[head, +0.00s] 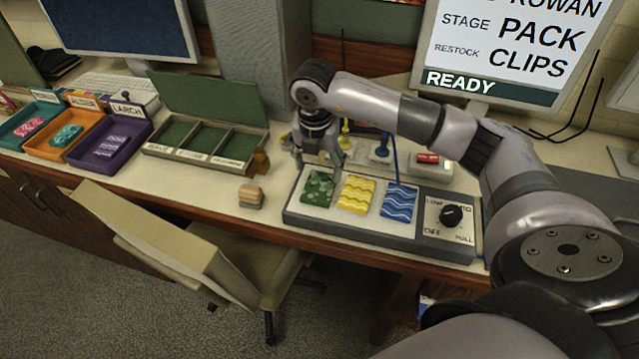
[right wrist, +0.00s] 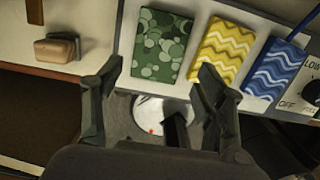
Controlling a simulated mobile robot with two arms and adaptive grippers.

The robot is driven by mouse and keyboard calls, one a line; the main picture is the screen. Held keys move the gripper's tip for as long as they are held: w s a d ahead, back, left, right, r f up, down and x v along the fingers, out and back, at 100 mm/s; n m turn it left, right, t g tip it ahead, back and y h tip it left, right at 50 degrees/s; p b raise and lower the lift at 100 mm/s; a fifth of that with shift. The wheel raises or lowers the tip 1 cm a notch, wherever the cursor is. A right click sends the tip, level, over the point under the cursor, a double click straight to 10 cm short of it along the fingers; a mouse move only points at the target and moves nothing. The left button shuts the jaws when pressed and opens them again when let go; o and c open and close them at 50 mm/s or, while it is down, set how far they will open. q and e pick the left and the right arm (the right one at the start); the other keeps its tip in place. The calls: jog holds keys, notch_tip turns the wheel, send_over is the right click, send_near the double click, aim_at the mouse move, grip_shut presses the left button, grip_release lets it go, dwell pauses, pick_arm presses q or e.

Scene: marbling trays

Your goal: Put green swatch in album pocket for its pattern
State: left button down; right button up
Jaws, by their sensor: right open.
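The green swatch (head: 318,189) has a spotted pattern and lies at the left end of a grey panel, beside a yellow wavy swatch (head: 357,195) and a blue wavy swatch (head: 399,202). In the right wrist view the green swatch (right wrist: 161,45) lies just beyond the open fingers of my right gripper (right wrist: 152,85). In the head view the right gripper (head: 318,160) hangs over the back edge of the green swatch. The album (head: 205,138) stands open to the left, with three green-lined pockets and labels too small to read. My left gripper is out of view.
A dial (head: 451,215) sits at the panel's right end. A small tan block (head: 251,196) lies between album and panel. Teal, orange and purple trays (head: 108,140) stand at left. A chair (head: 190,245) is in front. A screen (head: 505,45) reads READY.

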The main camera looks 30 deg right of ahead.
aim_at(319, 186)
jog(key=shift+f, duration=0.85)
jog(key=shift+w+d+f+p, duration=0.1)
jog(key=shift+d+f+p, duration=0.05)
jog(key=shift+f+p, duration=0.5)
notch_tip(319, 186, down, 3)
jog(key=shift+w+d+f+p, duration=0.15)
jog(key=shift+f+p, duration=0.05)
jog(key=shift+p, duration=0.55)
jog(key=shift+f, duration=0.35)
jog(key=shift+c, duration=0.4)
jog(key=shift+w, duration=0.1)
jog(key=c, duration=0.8)
jog(key=shift+r, duration=0.1)
jog(key=shift+c, duration=0.2)
